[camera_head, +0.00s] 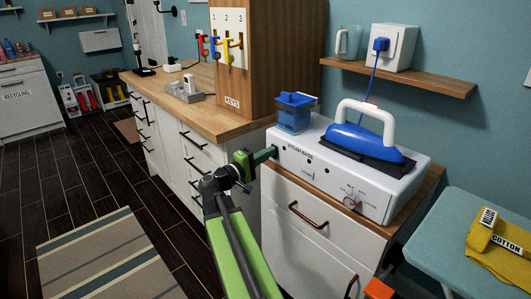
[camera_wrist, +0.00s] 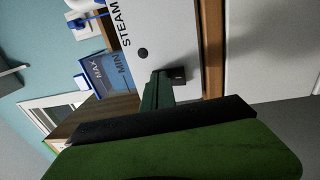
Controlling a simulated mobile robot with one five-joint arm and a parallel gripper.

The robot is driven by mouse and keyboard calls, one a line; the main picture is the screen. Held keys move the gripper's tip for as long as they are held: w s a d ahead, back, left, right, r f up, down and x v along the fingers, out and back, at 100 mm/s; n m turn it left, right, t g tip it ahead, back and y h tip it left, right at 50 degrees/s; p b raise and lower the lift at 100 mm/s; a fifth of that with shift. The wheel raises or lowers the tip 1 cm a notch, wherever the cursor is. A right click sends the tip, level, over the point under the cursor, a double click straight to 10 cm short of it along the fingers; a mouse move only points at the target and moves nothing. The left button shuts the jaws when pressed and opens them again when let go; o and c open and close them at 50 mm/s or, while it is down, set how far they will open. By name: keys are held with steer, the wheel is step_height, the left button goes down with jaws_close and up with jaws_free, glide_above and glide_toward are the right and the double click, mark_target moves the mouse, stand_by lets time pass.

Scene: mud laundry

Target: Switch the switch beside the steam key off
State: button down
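The white steam base (camera_head: 333,187) stands on the wooden-topped cabinet, with "STEAM BASE" lettering on its front. My gripper (camera_head: 266,155) reaches to the left end of that front, with its narrow fingers together and nothing seen between them. In the wrist view, my gripper (camera_wrist: 165,82) is at a small black switch (camera_wrist: 179,75) on the white face, touching or nearly touching it. The fingers hide part of the switch, and its on or off position cannot be told. A round black button (camera_wrist: 142,53) sits beside it. No part is clearly labelled as a steam key.
A blue iron (camera_head: 365,140) rests on top of the steam base. A blue water tank (camera_head: 294,114) is at its left back. A dial (camera_head: 352,202) is at the right front. A key board (camera_head: 229,40) stands behind, and an ironing board (camera_head: 450,235) is at right.

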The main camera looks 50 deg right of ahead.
steer(key=w+a+r+p, duration=0.1)
steer(key=a, duration=1.3)
steer(key=shift+r+p, duration=0.3)
steer(key=shift+p, duration=0.05)
steer(key=shift+w, duration=0.1)
